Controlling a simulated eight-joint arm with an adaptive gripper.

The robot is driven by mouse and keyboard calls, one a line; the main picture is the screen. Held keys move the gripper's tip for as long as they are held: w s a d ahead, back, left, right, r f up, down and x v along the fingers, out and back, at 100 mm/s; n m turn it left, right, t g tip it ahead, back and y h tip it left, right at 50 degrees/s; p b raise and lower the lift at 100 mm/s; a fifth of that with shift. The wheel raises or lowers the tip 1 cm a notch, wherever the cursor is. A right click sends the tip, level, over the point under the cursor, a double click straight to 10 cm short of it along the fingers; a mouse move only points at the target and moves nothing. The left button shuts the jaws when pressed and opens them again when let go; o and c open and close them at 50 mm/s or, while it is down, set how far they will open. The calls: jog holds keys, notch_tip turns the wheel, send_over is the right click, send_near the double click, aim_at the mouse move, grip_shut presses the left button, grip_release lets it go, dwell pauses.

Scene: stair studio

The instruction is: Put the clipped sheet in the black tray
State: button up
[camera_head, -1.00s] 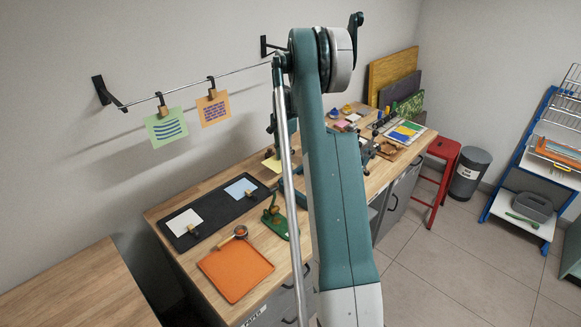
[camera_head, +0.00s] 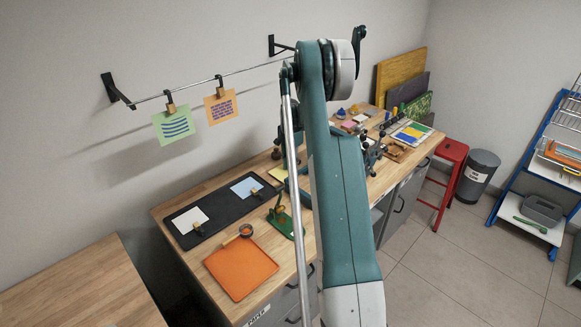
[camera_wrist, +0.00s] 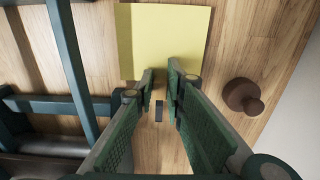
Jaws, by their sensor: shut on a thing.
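The yellow sheet (camera_head: 278,174) lies beside the right end of the black tray, partly hidden by my arm in the head view. In the wrist view the yellow sheet (camera_wrist: 165,40) is just beyond my fingertips, over wood. My gripper (camera_wrist: 161,80) is shut on the sheet's clip (camera_wrist: 159,112), a small dark piece between the fingers; the fingers hide part of it. The black tray (camera_head: 222,211) lies along the back of the bench. It holds a white sheet (camera_head: 189,219) and a blue sheet (camera_head: 246,187), each with a clip.
A green sheet (camera_head: 174,126) and an orange sheet (camera_head: 221,107) hang from a wall rail. An orange tray (camera_head: 241,268) and a green tool (camera_head: 281,217) stand in front of the black tray. A brown knob (camera_wrist: 243,97) stands right of my fingers in the wrist view.

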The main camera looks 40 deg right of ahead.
jog(key=shift+f, duration=0.35)
jog(key=shift+f, duration=0.15)
jog(key=o, duration=0.7)
jog(key=shift+c, duration=0.2)
notch_tip(320, 180, up, 12)
dwell(0.4)
dwell(0.4)
jog(key=shift+c, duration=0.8)
